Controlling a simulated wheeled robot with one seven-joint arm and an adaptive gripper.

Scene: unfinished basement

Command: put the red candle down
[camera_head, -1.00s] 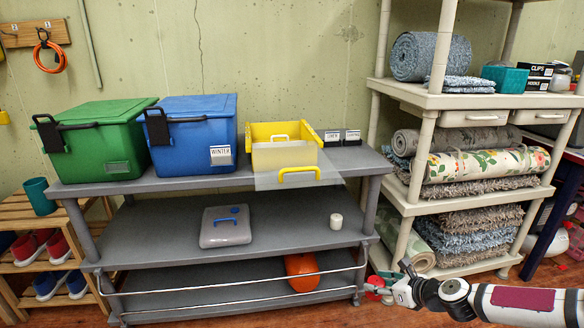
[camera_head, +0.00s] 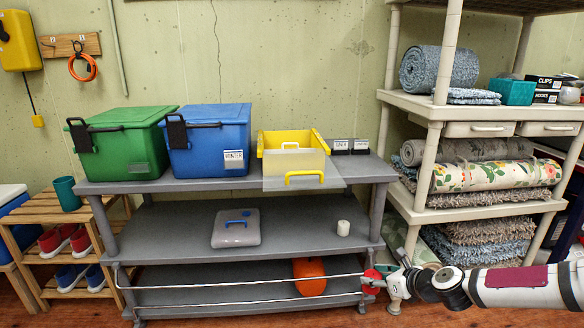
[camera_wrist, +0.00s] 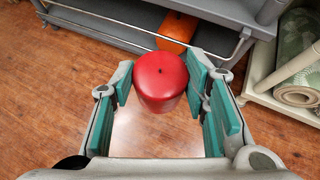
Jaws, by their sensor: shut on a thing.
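The red candle (camera_wrist: 160,80) is a short, wide cylinder with a dark wick spot on top. In the wrist view it sits between the teal pads of my gripper (camera_wrist: 163,88), which is shut on it. The wood floor shows below it. In the head view the red candle (camera_head: 371,281) shows small at the tip of my gripper (camera_head: 376,282), by the right end of the grey shelf unit (camera_head: 300,245). My gripper is at about the height of the unit's lowest shelf, in front of its right post.
On the middle shelf stand a white candle (camera_head: 343,228) and a grey case (camera_head: 236,228), with bare room between them. An orange object (camera_head: 309,276) lies on the bottom shelf behind a rail (camera_head: 230,286). A beige shelf with rugs (camera_head: 480,205) stands close on the right.

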